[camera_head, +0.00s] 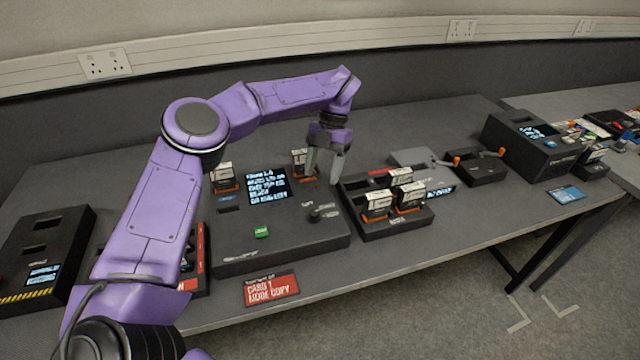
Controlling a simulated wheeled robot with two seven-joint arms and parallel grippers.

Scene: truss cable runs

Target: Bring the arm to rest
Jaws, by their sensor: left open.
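My left arm comes in from the left and arches over the grey bench. It is purple, with a dark wrist. My left gripper (324,167) points down, open and empty, above the right back part of the dark console. The console (225,237) has a lit text screen (268,185), a green button (261,232) and a small dark lever (322,212). One white card in an orange slot (302,162) stands just left of the fingers. Another white card (223,177) stands at the console's back left. My right gripper is not in view.
A black tray (385,228) with several cards stands right of the console. A red sign (271,290) lies at the bench's front edge. A dark box (60,245) is at far left, and another dark machine (528,150) is at right. The bench's back strip is clear.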

